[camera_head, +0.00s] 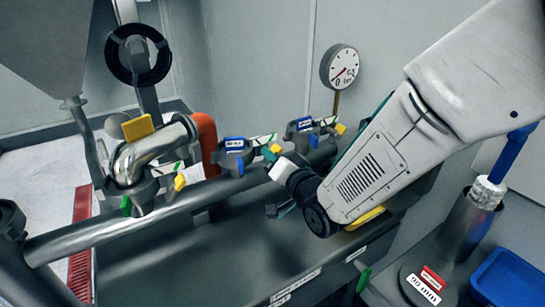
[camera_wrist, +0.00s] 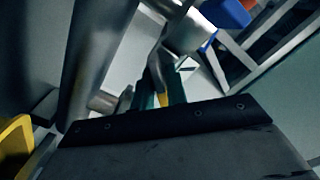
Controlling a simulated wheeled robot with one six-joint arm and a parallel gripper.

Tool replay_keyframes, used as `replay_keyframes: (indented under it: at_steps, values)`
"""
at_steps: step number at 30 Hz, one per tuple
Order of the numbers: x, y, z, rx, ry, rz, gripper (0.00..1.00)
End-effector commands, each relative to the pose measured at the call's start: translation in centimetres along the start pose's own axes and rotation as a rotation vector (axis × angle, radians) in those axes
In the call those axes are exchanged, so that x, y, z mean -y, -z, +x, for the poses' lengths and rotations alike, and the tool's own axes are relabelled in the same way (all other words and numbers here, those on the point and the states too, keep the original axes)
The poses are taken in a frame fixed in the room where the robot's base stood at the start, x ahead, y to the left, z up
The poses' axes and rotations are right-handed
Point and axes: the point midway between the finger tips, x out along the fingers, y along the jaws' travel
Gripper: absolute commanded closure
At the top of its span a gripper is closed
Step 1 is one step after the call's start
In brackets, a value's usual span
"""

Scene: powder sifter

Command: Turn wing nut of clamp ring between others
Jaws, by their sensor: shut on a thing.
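A row of clamped fittings sits along the steel pipe (camera_head: 110,230). A middle fitting with a blue top (camera_head: 234,145) stands between a left fitting with a yellow handle (camera_head: 138,127) and a right fitting with a blue top (camera_head: 301,125). A small yellow wing nut (camera_head: 276,148) shows at the middle fitting's right side. My gripper (camera_head: 269,154) reaches it from the right. In the wrist view, the teal fingers of my gripper (camera_wrist: 160,92) are shut on a narrow yellow piece (camera_wrist: 163,98), apparently this wing nut. The fingers and shadow hide most of the contact.
A round gauge (camera_head: 340,66) is on the back wall. An orange hose (camera_head: 206,140) rises left of the middle fitting. A hopper (camera_head: 45,40) hangs at the upper left. A blue tray (camera_head: 508,278) lies at the lower right. The pipe passes close to my gripper.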

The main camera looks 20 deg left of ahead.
Motion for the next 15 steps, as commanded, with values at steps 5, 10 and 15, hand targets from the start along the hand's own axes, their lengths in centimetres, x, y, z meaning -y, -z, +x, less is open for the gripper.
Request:
replay_keyframes:
  at_steps: [5,10,15]
  values:
    - [-0.06,-0.03,-0.03,0.001,-0.002,0.000,1.00]
    - [-0.06,-0.03,-0.02,0.001,-0.001,0.000,0.70]
    - [-0.03,-0.03,-0.01,0.001,-0.001,0.000,0.70]
